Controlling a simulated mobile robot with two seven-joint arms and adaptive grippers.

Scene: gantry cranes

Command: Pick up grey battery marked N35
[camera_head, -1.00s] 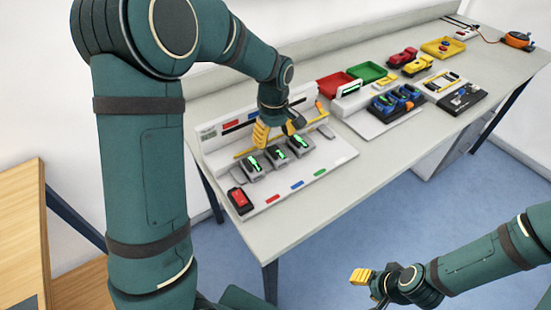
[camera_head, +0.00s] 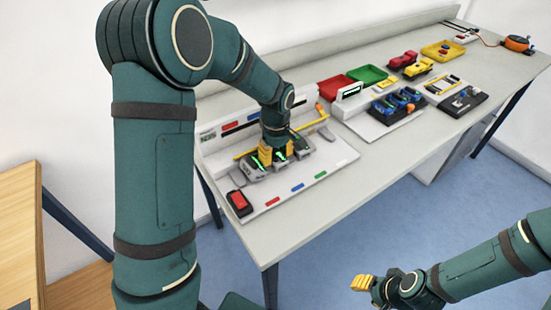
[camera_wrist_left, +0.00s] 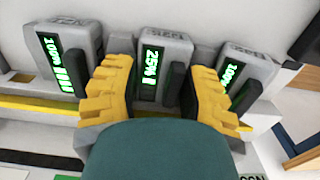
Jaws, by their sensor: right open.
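Three grey batteries with green displays stand in a row on the white station. The middle battery (camera_wrist_left: 163,62) reads 25% and also shows in the head view (camera_head: 280,156). The left battery (camera_wrist_left: 72,58) reads 100%; the right battery's (camera_wrist_left: 243,74) display is partly hidden. The lettering on their tops is too small to read surely, so I cannot tell which is N35. My left gripper (camera_wrist_left: 160,78) is open, its yellow fingers on either side of the middle battery; it points down over the row in the head view (camera_head: 278,148). My right gripper (camera_head: 365,283) is open and empty, away from the table.
A red-topped device (camera_head: 239,203) sits at the station's left front corner. Red and green trays (camera_head: 368,74), toy cars (camera_head: 418,67), a yellow tray (camera_head: 442,50) and blue parts (camera_head: 398,103) stand further right. The table's (camera_head: 370,160) front strip is clear.

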